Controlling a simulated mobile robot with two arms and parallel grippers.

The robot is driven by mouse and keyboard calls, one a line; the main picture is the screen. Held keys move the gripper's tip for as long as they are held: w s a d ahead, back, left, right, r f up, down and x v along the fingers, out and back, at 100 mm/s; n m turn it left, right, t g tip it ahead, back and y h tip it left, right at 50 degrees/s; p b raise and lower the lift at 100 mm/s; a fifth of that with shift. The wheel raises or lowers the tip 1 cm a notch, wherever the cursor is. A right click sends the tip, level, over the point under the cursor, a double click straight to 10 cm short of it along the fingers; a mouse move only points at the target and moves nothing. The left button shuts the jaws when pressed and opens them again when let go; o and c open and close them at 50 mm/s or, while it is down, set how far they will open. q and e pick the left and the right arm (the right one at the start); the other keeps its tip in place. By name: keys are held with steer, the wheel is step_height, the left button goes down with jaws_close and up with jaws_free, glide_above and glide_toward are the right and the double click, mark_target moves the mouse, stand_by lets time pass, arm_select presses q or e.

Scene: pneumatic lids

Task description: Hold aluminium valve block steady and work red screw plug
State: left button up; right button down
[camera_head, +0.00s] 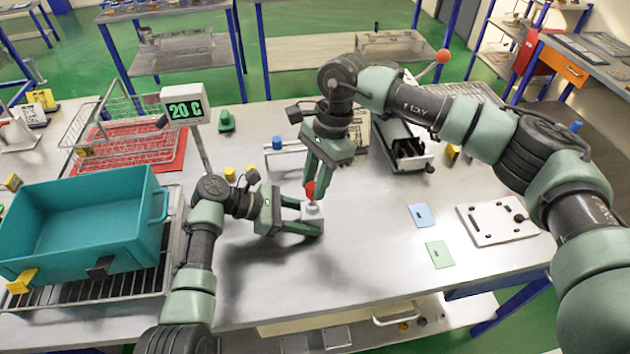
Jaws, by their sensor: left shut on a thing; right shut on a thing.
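The aluminium valve block (313,211) stands on the bench in the middle of the head view, a small pale block. The red screw plug (310,189) sits at its top. My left gripper (312,216) comes in low from the left and is shut on the block, with its fingers on either side. My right gripper (314,188) points down from above and is shut on the red plug. Its fingers partly hide the plug, and I cannot tell how far the plug is screwed in.
A teal bin (75,222) stands on a rack at the left. A display post (187,110) reads 20 C. A grey open-ended box (400,145) lies behind, right of my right gripper. Blue (421,215) and green (439,254) cards and a white plate (490,222) lie at the right. The front middle bench is clear.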

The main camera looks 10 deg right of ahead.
steer(key=shift+f, duration=1.35)
steer(key=m+t, duration=0.1)
steer(key=m, duration=0.3)
steer(key=shift+s, duration=0.15)
steer(key=m+t, duration=0.1)
steer(key=m, duration=0.2)
steer(key=shift+s, duration=0.1)
steer(key=shift+m, duration=0.5)
steer(key=m, duration=0.3)
steer(key=m+t, duration=0.1)
steer(key=m, duration=0.2)
steer(key=shift+s+a+t, duration=0.15)
steer(key=shift+s+t, duration=0.05)
steer(key=shift+t, duration=0.1)
steer(key=shift+m+h, duration=0.4)
steer(key=shift+m, duration=0.6)
